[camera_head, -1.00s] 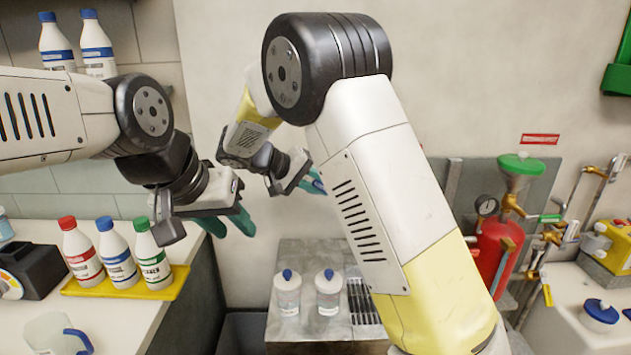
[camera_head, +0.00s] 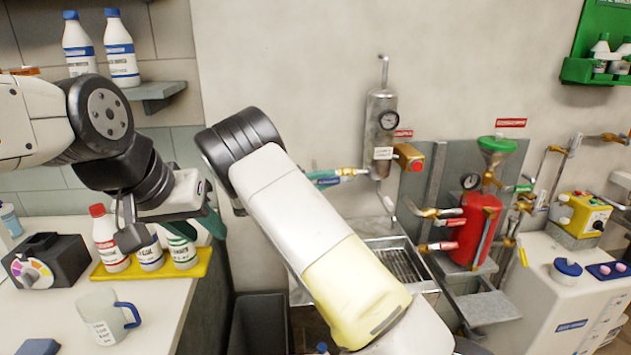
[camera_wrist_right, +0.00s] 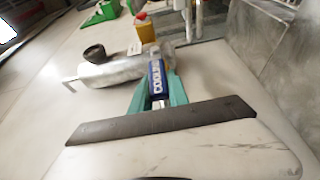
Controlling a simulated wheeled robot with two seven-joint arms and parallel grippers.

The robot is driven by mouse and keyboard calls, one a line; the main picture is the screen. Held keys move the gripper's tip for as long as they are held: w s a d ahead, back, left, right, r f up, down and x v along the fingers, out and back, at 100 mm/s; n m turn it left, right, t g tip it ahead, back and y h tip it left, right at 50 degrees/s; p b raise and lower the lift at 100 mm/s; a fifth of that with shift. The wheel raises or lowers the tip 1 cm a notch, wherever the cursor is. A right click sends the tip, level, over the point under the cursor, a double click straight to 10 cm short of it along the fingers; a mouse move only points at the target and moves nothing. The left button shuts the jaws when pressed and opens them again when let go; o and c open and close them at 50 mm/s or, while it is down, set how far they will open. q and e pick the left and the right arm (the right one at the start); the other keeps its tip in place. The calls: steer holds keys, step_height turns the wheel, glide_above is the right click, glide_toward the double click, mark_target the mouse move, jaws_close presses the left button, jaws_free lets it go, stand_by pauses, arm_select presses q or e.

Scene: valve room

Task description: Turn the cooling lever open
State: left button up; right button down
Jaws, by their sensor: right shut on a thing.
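The blue cooling lever (camera_wrist_right: 156,76), with white lettering that I read as COOLING, lies between the teal fingers of my right gripper (camera_wrist_right: 157,90) in the right wrist view. The gripper is shut on it. In the head view, my right gripper (camera_head: 325,178) reaches the blue handle at the left of a silver cylinder (camera_head: 380,135) on the wall; my forearm hides the gripper's body. The cylinder also shows behind the lever in the right wrist view (camera_wrist_right: 110,72). My left gripper (camera_head: 205,222) is open and empty above the left counter, beside the bottles.
White bottles with red, blue and green caps stand in a yellow tray (camera_head: 200,266). A mug (camera_head: 103,316) and a dark box (camera_head: 45,262) are near them. Right of the cylinder are a red tank (camera_head: 476,230), red-tagged brass valves (camera_head: 437,247) and a yellow box (camera_head: 580,213).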

steer(key=shift+f, duration=0.1)
stand_by(0.3)
steer(key=c, duration=1.3)
jaws_free()
steer(key=shift+o, duration=0.2)
